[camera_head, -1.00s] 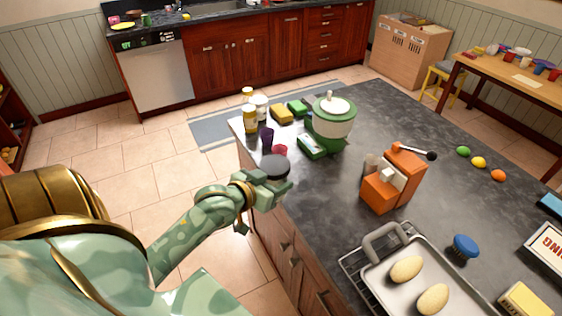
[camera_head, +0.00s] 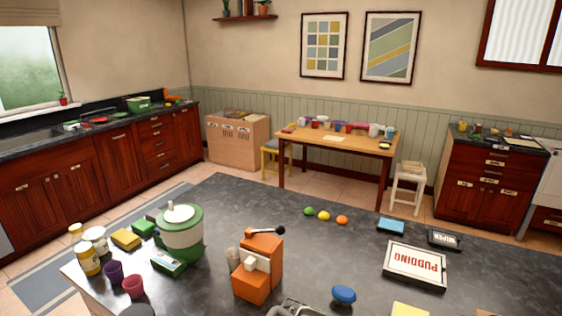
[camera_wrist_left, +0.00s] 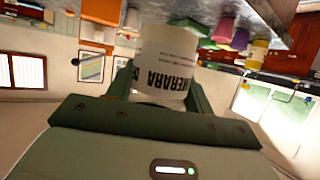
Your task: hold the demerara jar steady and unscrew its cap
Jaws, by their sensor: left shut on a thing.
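The demerara jar (camera_wrist_left: 165,62) is white with dark lettering and looks upside down in the left wrist view. My left gripper (camera_wrist_left: 160,88) is shut on it, with a green finger on each side of its body. In the head view only a dark round top (camera_head: 137,311), which looks like the jar's cap, shows at the bottom edge. The rest of the jar and my left gripper are out of that view. My right gripper is in neither view.
On the dark counter (camera_head: 330,250), purple (camera_head: 113,272) and pink (camera_head: 133,286) cups stand near the cap. A green-and-white appliance (camera_head: 181,235) and an orange machine (camera_head: 259,268) stand to the right. Jars (camera_head: 88,259) stand at the left edge. Bare counter lies behind the orange machine.

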